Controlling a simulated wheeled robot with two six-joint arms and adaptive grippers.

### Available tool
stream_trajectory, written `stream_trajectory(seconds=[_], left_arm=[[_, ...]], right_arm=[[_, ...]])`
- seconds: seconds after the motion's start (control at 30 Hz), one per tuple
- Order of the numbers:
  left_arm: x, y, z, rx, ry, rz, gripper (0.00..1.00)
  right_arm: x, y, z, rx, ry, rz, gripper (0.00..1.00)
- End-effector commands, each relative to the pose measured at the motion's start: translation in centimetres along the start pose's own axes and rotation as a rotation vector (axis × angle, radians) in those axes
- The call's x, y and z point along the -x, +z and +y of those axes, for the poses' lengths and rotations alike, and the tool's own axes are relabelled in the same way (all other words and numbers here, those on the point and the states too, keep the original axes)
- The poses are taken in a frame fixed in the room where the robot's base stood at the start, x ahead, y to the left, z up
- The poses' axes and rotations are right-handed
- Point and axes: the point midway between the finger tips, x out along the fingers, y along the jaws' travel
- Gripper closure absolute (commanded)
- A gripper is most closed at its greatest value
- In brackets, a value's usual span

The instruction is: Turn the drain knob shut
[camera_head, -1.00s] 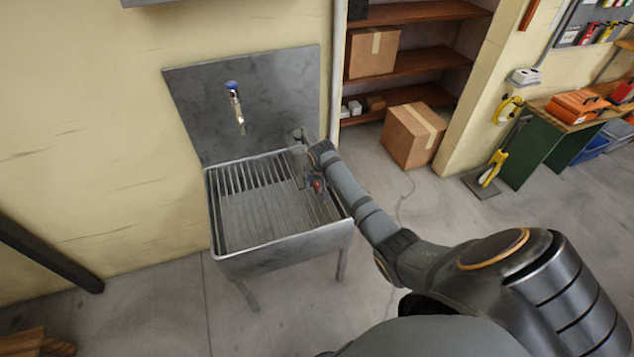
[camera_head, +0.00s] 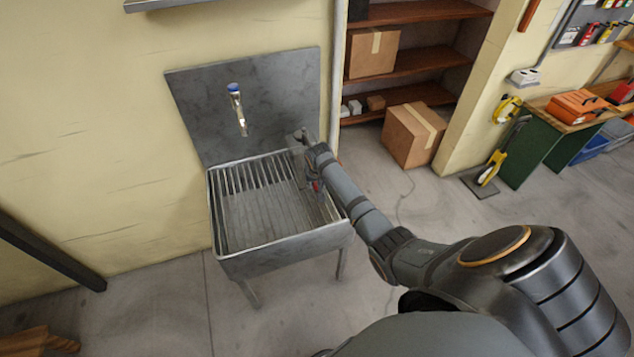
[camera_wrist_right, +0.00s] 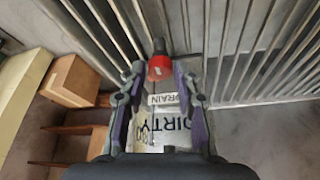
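The drain knob is a red round knob (camera_wrist_right: 160,68) with a dark stem behind it. In the right wrist view it sits between the fingertips of my right gripper (camera_wrist_right: 158,75), with a narrow gap visible on each side. The fingers are apart. Whether either touches the knob is hard to tell. A white label reading DRAIN (camera_wrist_right: 165,100) lies below the knob, above a plate with the word DIRTY (camera_wrist_right: 168,126). In the head view, the knob shows as a small red spot (camera_head: 317,185) at the sink's right side, mostly hidden by my right arm. My left gripper is not in view.
The metal sink (camera_head: 285,262) has a slatted grate and stands against the wall. A tap with a blue top (camera_head: 237,108) is on its backplate. A cardboard box (camera_head: 414,135) is on the floor near the shelves. The floor right of the sink is open.

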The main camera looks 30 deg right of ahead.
Motion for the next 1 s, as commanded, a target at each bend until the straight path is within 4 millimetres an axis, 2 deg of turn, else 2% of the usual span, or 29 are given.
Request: stream_trajectory(seconds=[0.1,0.37,0.47,0.57,0.8,1.0], left_arm=[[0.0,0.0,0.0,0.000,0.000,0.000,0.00],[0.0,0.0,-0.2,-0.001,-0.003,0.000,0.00],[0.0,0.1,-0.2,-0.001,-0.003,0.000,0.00],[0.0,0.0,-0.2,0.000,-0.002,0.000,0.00],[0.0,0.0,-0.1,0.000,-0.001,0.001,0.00],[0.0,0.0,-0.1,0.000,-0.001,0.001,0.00]], right_arm=[[0.0,0.0,0.0,0.000,0.000,0.000,0.52],[0.1,0.0,0.0,0.001,0.000,0.000,0.52],[0.8,-0.1,0.0,0.001,-0.001,0.002,0.52],[2.6,-0.1,0.0,0.001,-0.002,0.003,0.52],[8.5,-0.1,0.0,0.001,-0.001,0.003,0.52],[11.4,0.0,0.0,0.001,-0.001,0.001,0.52]])
